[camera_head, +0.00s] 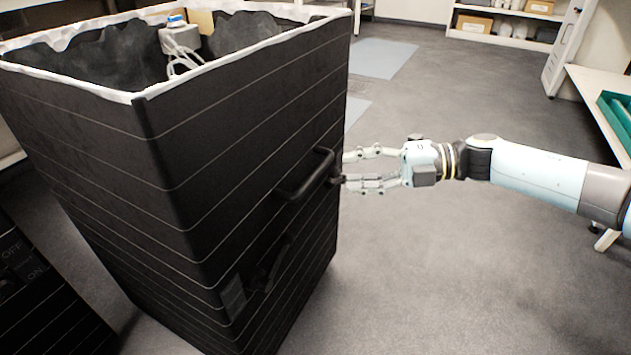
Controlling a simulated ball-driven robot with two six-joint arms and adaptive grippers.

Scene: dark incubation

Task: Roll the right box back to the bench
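A tall black box (240,140) with thin pale stripes and a white-lined rim stands on the left. A black bar handle (305,178) sticks out from its right-hand side. My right gripper (342,171) reaches in from the right at handle height. Its two fingers are parted with a visible gap, and their tips are at the handle's far end. I cannot tell whether they touch it. My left gripper is not in view.
Part of another dark box (40,290) with OFF and ON labels is at lower left. A white-topped bench (590,85) with a green tray (617,115) is at right. Shelves (505,22) stand at the back. Grey floor (450,270) is clear between them.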

